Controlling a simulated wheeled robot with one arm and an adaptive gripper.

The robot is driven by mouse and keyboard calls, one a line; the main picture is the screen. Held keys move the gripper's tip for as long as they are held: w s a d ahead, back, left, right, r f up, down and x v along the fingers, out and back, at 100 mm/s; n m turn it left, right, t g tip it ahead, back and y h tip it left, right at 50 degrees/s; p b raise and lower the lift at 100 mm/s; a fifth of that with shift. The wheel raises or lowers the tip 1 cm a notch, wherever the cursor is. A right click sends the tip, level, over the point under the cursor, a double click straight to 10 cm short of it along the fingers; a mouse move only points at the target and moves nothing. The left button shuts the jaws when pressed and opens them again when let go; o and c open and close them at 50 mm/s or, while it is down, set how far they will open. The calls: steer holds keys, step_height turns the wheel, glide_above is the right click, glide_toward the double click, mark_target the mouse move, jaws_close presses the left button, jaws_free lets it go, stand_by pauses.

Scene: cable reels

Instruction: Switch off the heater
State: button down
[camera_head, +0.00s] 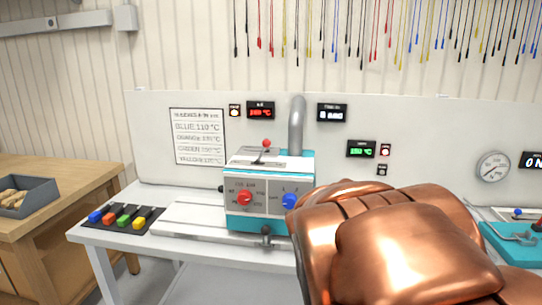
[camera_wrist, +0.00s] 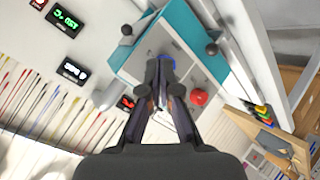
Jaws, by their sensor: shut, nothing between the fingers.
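The white and teal heater unit (camera_head: 268,170) stands on the bench, with a red knob (camera_head: 244,198) and a blue knob (camera_head: 290,201) on its front. The red knob also shows in the wrist view (camera_wrist: 199,97), right of my fingers. My gripper (camera_wrist: 164,72) is shut and empty, its fingertips in front of the blue knob (camera_wrist: 166,60), which they partly cover. I cannot tell whether they touch. In the head view my copper-coloured arm hides the gripper. Small lit switches (camera_head: 234,111) (camera_head: 385,150) sit on the back panel beside a red display (camera_head: 261,111) and a green display (camera_head: 361,149).
A printed temperature sign (camera_head: 198,136) is on the panel. A grey pipe (camera_head: 297,125) rises behind the heater. Coloured handles (camera_head: 120,217) lie at the bench's left. A wooden table (camera_head: 60,190) stands further left. A gauge (camera_head: 493,167) and teal device (camera_head: 515,240) are at right.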

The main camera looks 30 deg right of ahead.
mark_target(268, 144)
steer(key=w+d+r+n+t+y+b, duration=0.1)
steer(key=w+r+n+t+y+b, duration=0.4)
steer(key=n, duration=0.9)
steer(key=shift+w+d+r+t, duration=0.35)
steer(key=shift+w+r+t, duration=1.5)
steer(key=shift+r+t, duration=0.45)
steer(key=shift+w, duration=0.15)
steer(key=w, duration=0.4)
steer(key=w+d+p, duration=0.1)
steer(key=w, duration=0.8)
steer(key=shift+w+d+r+p, duration=0.2)
steer(key=shift+w+r+p, duration=0.15)
steer(key=shift+r, duration=0.05)
steer(key=shift+r+p, duration=0.15)
steer(key=shift+p, duration=0.25)
steer(key=shift+w+a+n, duration=0.1)
steer(key=shift+n, duration=0.3)
